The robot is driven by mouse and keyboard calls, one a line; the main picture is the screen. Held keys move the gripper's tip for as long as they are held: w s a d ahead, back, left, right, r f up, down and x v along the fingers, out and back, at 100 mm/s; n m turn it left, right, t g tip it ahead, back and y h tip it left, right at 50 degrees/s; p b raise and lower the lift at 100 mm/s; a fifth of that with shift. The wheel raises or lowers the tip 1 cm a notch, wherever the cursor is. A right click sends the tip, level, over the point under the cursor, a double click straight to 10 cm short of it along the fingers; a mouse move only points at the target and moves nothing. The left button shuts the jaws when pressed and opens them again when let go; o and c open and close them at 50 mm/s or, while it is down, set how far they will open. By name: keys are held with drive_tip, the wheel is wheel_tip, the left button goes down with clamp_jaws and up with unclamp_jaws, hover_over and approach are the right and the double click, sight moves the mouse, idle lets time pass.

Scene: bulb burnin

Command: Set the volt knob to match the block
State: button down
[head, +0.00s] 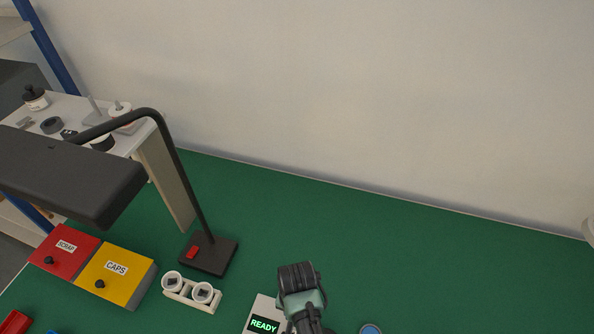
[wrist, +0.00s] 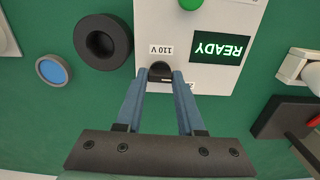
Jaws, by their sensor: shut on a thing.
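The volt knob (wrist: 160,70) is a small dark knob on a light grey panel (wrist: 215,15), beside a "110 V" label in the wrist view. My gripper (wrist: 160,78) has its two blue fingers closed on the knob's sides. A second label shows just below the knob, mostly hidden by it and the fingers. The panel's screen (wrist: 216,46) reads READY in green. In the head view my wrist covers much of the panel (head: 262,302) and the knob is hidden. I cannot make out a block that states a voltage.
A black ring (wrist: 102,42) and a blue round piece (wrist: 53,70) lie beside the panel. A white two-socket holder (head: 192,292), a lamp base (head: 208,255), and yellow CAPS (head: 128,284) and red SCRAP (head: 78,254) boxes stand left.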

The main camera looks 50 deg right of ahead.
drive_tip(key=n+p, duration=0.1)
drive_tip(key=n, duration=0.3)
drive_tip(key=shift+r+n, duration=0.15)
drive_tip(key=shift+n, duration=0.15)
drive_tip(key=n+p, duration=0.1)
drive_tip(key=n, duration=0.3)
drive_tip(key=shift+n, duration=0.3)
drive_tip(key=n+p, duration=0.1)
drive_tip(key=n, duration=0.3)
drive_tip(key=shift+n+p, duration=0.3)
drive_tip(key=shift+n, duration=2.2)
drive_tip(key=c, duration=0.5)
unclamp_jaws()
wheel_tip(320, 180, up, 13)
drive_tip(key=shift+f, duration=0.1)
